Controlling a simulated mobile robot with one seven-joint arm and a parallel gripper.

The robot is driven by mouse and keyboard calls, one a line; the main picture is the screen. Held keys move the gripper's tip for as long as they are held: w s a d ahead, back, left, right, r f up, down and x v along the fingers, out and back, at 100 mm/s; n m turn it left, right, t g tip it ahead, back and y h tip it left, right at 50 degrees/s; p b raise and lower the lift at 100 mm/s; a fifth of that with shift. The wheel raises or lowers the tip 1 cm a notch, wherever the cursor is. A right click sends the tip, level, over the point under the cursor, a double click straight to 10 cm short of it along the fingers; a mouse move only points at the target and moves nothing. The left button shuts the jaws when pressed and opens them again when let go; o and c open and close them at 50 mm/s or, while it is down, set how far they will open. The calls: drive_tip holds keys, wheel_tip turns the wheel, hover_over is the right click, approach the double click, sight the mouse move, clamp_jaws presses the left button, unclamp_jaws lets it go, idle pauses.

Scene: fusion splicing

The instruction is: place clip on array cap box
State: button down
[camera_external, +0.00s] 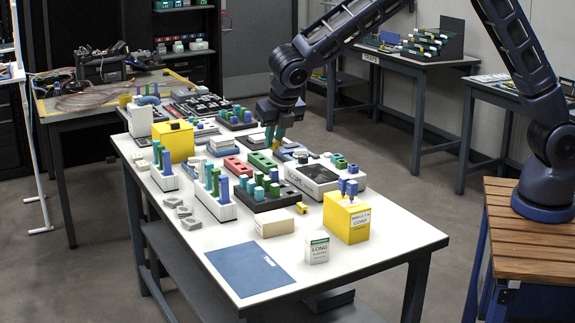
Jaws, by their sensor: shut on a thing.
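My gripper (275,141) is over the far middle of the white table (385,243), pointing down. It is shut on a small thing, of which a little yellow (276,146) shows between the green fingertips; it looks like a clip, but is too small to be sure. A similar yellow clip (301,209) stands on the table near the middle. Which box is the array cap box cannot be read. Candidates are a white box with a green-topped label (317,250), a cream box (274,222) and a yellow labelled box (347,217) holding blue pieces.
Trays of green, teal and red pieces crowd the table below my gripper. White racks (214,202) with upright colored pieces stand at the left. A second yellow box (174,142) is at the far left. A blue mat (249,269) lies bare at the front; the front right is clear.

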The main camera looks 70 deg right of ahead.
sight(272, 215)
wheel_tip(272, 215, down, 18)
drive_tip(key=shift+f, duration=0.2)
idle(0.4)
drive_tip(key=shift+f, duration=0.15)
drive_tip(key=c, duration=1.4)
unclamp_jaws()
drive_tip(key=v, duration=1.2)
drive_tip(key=shift+r, duration=0.25)
